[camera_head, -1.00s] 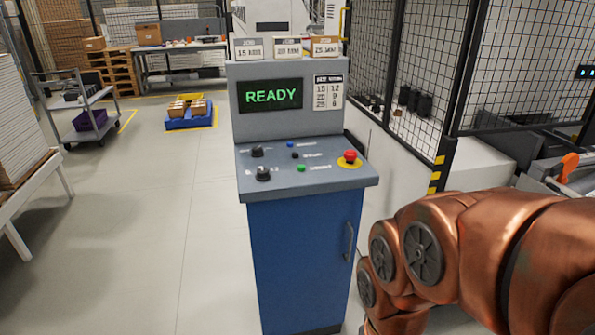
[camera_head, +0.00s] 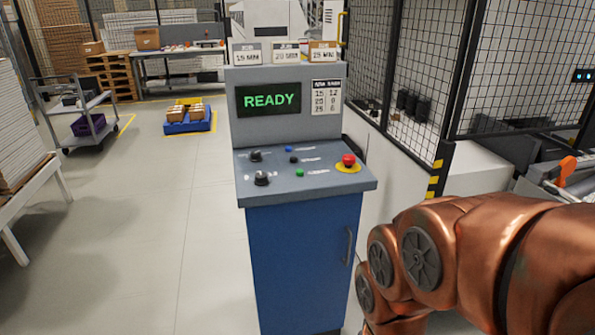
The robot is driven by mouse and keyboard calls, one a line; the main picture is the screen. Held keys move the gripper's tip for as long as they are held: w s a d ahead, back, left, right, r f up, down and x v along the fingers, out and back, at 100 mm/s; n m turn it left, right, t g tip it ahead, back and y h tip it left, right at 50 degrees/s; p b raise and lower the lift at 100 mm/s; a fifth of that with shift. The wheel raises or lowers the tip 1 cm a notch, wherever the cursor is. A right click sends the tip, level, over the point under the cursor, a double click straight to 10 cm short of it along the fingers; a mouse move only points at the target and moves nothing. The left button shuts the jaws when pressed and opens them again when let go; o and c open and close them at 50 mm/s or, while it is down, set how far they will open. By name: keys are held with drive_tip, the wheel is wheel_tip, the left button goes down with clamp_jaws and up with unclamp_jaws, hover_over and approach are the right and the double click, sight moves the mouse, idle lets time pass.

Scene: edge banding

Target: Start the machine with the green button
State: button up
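The control console (camera_head: 305,250) stands ahead of me, a blue cabinet with a grey sloped panel. The green button (camera_head: 299,173) is on the panel's lower middle. A blue button (camera_head: 288,149) and a black button (camera_head: 293,160) sit above it. Two black knobs are at the left, an upper one (camera_head: 256,156) and a lower one (camera_head: 262,178). A red emergency stop (camera_head: 348,160) on a yellow base is at the right. The screen (camera_head: 269,99) reads READY in green. My copper arm shows at lower right; my gripper is out of view.
A mesh safety fence (camera_head: 530,70) with a striped post (camera_head: 436,178) stands behind right. A grey cart (camera_head: 83,110) and a white table (camera_head: 30,190) are at left. A blue pallet with boxes (camera_head: 188,124) lies farther back. The floor left of the console is clear.

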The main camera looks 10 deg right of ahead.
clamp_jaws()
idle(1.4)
